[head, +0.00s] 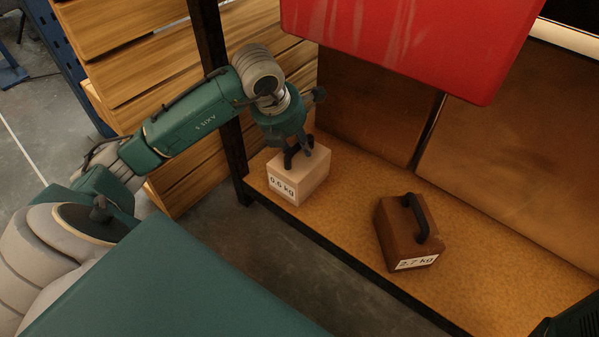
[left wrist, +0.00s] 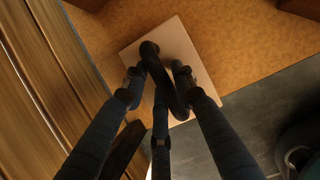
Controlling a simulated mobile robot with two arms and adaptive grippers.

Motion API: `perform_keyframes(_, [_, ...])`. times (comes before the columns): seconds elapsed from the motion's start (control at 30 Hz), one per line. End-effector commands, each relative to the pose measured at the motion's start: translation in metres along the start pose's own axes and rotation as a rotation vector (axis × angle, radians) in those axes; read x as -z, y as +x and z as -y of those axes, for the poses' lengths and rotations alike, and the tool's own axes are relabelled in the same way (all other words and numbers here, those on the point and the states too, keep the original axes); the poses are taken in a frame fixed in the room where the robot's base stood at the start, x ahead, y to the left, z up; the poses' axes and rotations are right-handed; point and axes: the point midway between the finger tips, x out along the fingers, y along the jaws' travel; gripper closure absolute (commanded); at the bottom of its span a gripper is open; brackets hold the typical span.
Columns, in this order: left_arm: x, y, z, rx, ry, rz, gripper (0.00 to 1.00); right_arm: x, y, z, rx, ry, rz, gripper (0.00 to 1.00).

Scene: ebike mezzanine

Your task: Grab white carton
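A pale, whitish box (head: 313,181) with a "0.5 kg" label and a black handle on top sits on the shelf near its left post. It looks like the white carton. My left gripper (head: 298,155) is down at its handle from above. In the left wrist view, the dark fingers (left wrist: 160,75) lie on both sides of the black handle (left wrist: 168,82), over the pale box top (left wrist: 178,42). Whether they grip it or only surround it, I cannot tell. A dark green part of my right arm (head: 575,320) shows at the lower right corner; its fingers are not clear.
A brown box (head: 392,232) labelled "2.7 kg", with a black handle, stands to the right on the same shelf (head: 345,215). A red object (head: 410,40) hangs over the shelf. A black post (head: 232,150) and wooden slats (head: 130,60) are at the left.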

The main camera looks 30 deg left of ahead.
Motion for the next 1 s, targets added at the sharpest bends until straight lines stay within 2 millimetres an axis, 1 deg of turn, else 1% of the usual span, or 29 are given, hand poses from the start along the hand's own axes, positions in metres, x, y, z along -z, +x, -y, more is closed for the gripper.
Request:
perform_keyframes(0.07, [0.000, -0.001, 0.000, 0.000, 0.000, -0.001, 0.73, 0.000, 0.001, 0.000, 0.000, 0.000, 0.000, 0.60])
perform_keyframes(0.1, [0.000, -0.001, 0.000, 0.000, 0.000, -0.001, 0.75, 0.000, 0.001, 0.000, 0.000, 0.000, -0.001, 0.60])
perform_keyframes(0.17, [0.000, -0.001, 0.000, 0.000, 0.000, -0.001, 0.87, 0.000, 0.001, 0.000, 0.000, 0.000, -0.001, 0.60])
perform_keyframes(0.2, [0.000, -0.001, 0.000, 0.000, 0.000, -0.001, 0.95, 0.000, 0.001, 0.000, 0.000, 0.000, -0.001, 0.60])
perform_keyframes(0.23, [0.000, -0.001, 0.000, 0.000, 0.000, -0.001, 1.00, 0.000, 0.001, 0.000, 0.000, 0.000, -0.001, 0.60])
perform_keyframes(0.67, [-0.003, -0.005, 0.000, -0.001, 0.000, 0.004, 1.00, -0.001, 0.003, -0.001, 0.001, 0.000, -0.001, 0.60])
perform_keyframes(0.77, [-0.007, -0.015, -0.001, -0.001, 0.000, 0.005, 1.00, -0.003, 0.011, -0.002, 0.001, 0.000, -0.001, 0.60])
perform_keyframes(0.87, [-0.014, -0.031, -0.001, -0.002, 0.000, 0.007, 1.00, -0.008, 0.023, -0.005, 0.001, 0.000, 0.000, 0.60])
perform_keyframes(1.0, [-0.025, -0.058, -0.001, -0.002, 0.001, 0.006, 1.00, -0.015, 0.042, -0.009, 0.001, 0.000, 0.000, 0.60])
